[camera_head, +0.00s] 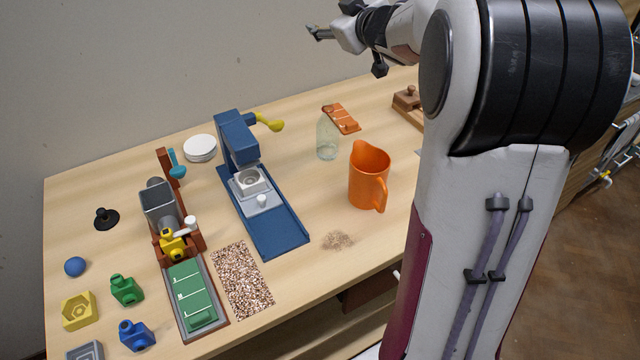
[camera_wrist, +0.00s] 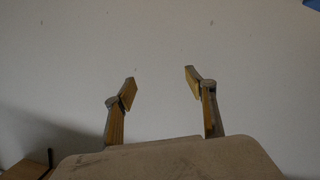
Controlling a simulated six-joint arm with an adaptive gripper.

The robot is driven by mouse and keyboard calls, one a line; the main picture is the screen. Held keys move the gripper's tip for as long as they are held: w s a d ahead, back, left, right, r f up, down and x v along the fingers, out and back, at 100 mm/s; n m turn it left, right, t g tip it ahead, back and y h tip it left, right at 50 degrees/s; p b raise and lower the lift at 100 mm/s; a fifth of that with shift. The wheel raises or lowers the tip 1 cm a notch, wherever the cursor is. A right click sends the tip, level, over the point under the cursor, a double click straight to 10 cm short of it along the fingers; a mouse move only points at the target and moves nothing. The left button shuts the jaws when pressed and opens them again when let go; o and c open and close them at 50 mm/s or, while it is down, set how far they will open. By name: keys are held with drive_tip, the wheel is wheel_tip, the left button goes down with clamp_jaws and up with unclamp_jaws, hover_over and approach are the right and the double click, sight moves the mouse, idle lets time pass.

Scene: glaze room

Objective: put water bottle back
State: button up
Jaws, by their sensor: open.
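A clear water bottle (camera_head: 327,137) stands upright toward the back of the wooden table, left of and behind an orange pitcher (camera_head: 368,176). My gripper (camera_head: 312,33) is raised high above the table's back, near the wall, well apart from the bottle. In the wrist view, my gripper's two fingers (camera_wrist: 160,82) are spread with only bare wall between them. The bottle does not show in the wrist view.
A blue press (camera_head: 238,142) with a long base stands left of the bottle. A speckled mat (camera_head: 243,280) and a brown powder patch (camera_head: 338,240) lie nearer the front. My arm hides the table's right part.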

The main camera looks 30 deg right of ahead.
drive_tip(key=s+a+m+g+h, duration=0.2)
drive_tip(key=s+a, duration=0.2)
drive_tip(key=s, duration=0.3)
drive_tip(key=s+a+m+g+h, duration=0.1)
drive_tip(key=s+a+m, duration=0.1)
drive_tip(key=s+a, duration=0.3)
drive_tip(key=s+a+f+g+y, duration=0.1)
drive_tip(key=s+a+f, duration=0.3)
drive_tip(key=s, duration=0.5)
drive_tip(key=s+a+f+g+y, duration=0.2)
drive_tip(key=s+a+f, duration=0.3)
drive_tip(key=s, duration=0.4)
drive_tip(key=s+a+f+g+y, duration=0.1)
drive_tip(key=s+a+f+g, duration=0.2)
drive_tip(key=s+a+f, duration=0.2)
drive_tip(key=s+a, duration=0.2)
drive_tip(key=s, duration=0.2)
drive_tip(key=shift+s+y, duration=0.4)
drive_tip(key=shift+a, duration=0.1)
